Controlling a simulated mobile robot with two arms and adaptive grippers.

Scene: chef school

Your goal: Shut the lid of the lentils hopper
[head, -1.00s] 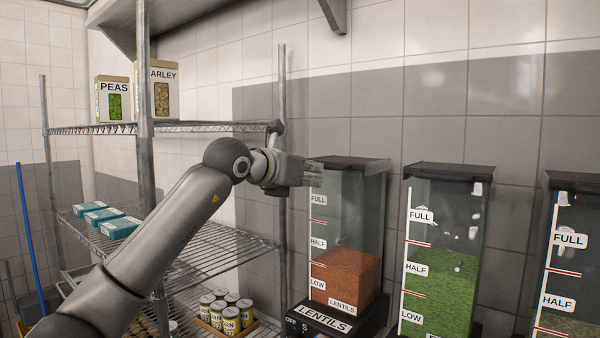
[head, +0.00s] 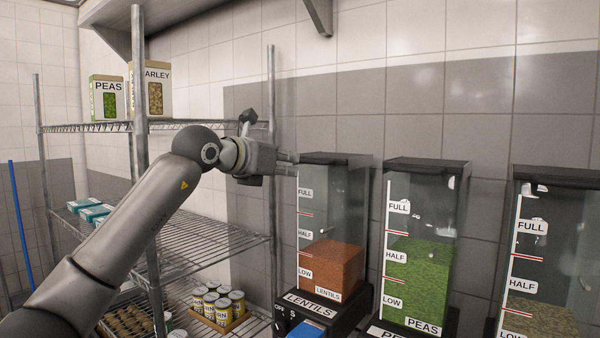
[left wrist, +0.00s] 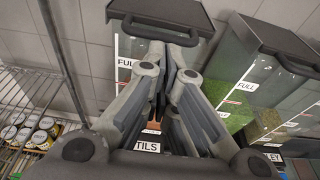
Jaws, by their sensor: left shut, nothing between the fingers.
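The lentils hopper (head: 320,220) is a clear bin with orange-red lentils filling its lower part. Its dark lid (head: 338,158) lies flat across the top and looks shut. The lid also shows at the top of the left wrist view (left wrist: 165,12), with a bar handle along its front edge. My left gripper (head: 295,163) is shut and empty, beside the hopper's upper left edge just below lid height. In the left wrist view its fingers (left wrist: 168,75) come together in front of the hopper and hide part of its front. My right gripper is not in view.
A peas hopper (head: 420,240) and a third hopper (head: 545,250) stand to the right, both lidded. A wire shelf rack (head: 205,243) behind my left arm holds cans (head: 218,303) and boxes (head: 107,98). A blue part (head: 308,329) shows below the lentils hopper.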

